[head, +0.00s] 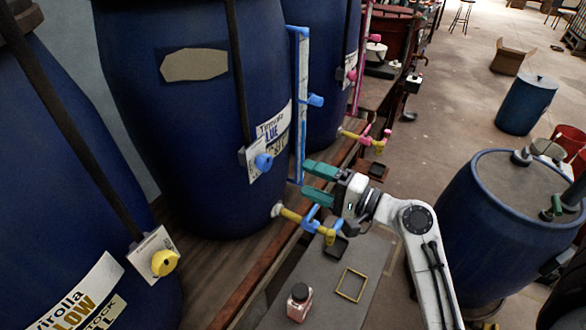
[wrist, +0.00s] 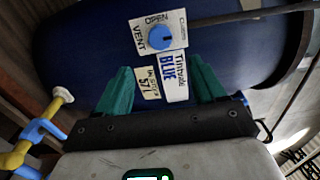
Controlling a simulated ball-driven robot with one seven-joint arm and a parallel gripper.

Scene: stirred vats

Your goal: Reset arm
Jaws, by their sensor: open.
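My gripper (head: 314,183) has two green fingers and is in the middle of the head view. It is open and empty, with its fingers pointing left toward a blue vat (head: 180,120). In the wrist view, its fingers (wrist: 162,90) stand apart on either side of a white and blue label (wrist: 173,75). A blue vent knob (wrist: 160,38) sits on a white plate above that label; the same knob (head: 263,161) shows in the head view. A yellow tap with a blue handle (head: 312,222) is just below my gripper. I see no clear contact with it.
A grey bench (head: 330,308) holds a small bottle (head: 299,303) and a yellow square frame (head: 351,285). More blue vats stand to the left and behind. A blue barrel (head: 490,230) is right of my arm. Open floor (head: 460,90) lies at the upper right.

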